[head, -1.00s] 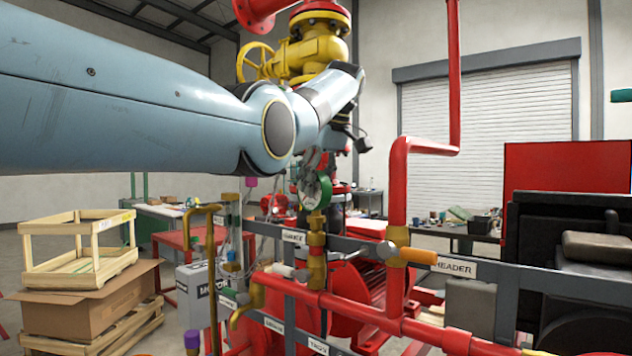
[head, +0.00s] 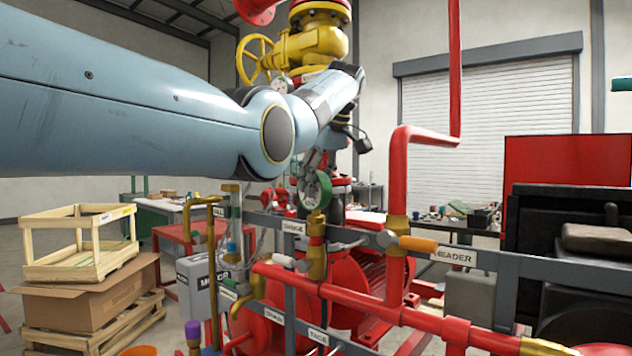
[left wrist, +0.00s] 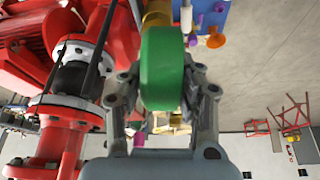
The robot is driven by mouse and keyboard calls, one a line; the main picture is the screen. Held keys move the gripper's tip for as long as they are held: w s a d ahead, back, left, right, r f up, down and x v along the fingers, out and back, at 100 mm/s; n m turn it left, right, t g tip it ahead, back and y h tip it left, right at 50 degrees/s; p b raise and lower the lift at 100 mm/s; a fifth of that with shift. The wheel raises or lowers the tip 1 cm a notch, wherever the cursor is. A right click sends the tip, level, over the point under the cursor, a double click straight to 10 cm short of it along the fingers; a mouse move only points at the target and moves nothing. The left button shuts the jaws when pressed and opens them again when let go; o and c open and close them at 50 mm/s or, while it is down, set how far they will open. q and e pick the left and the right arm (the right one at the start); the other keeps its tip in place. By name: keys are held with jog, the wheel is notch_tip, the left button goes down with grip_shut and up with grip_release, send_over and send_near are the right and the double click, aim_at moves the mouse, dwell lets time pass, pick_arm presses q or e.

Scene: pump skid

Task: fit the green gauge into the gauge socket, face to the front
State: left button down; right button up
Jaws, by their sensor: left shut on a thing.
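The green gauge (head: 325,190) is held by my left gripper (head: 312,180), whose fingers are partly hidden behind the wrist and the gauge in the head view. Its pale dial face shows, turned toward the picture's left front. In the left wrist view the green gauge (left wrist: 162,68) is between the two fingers of my left gripper (left wrist: 163,88), rim toward the camera. The gauge socket (head: 317,218) is the brass top of the short upright fitting beside the GAUGE label. The gauge is right above it; I cannot tell if they touch. My right gripper is out of view.
A red pipe (head: 398,190) with an orange-handled valve (head: 418,244) rises to the right of the socket. A sight glass (head: 233,225) and a bent brass pipe (head: 197,205) stand to the left. A grey labelled rail (head: 350,240) crosses behind the fitting.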

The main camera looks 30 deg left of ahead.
pick_arm(q)
jog(key=shift+f, duration=0.15)
jog(key=c, duration=0.8)
grip_release()
jog(key=shift+c, duration=0.2)
jog(key=v, duration=1.2)
jog(key=shift+d, duration=0.1)
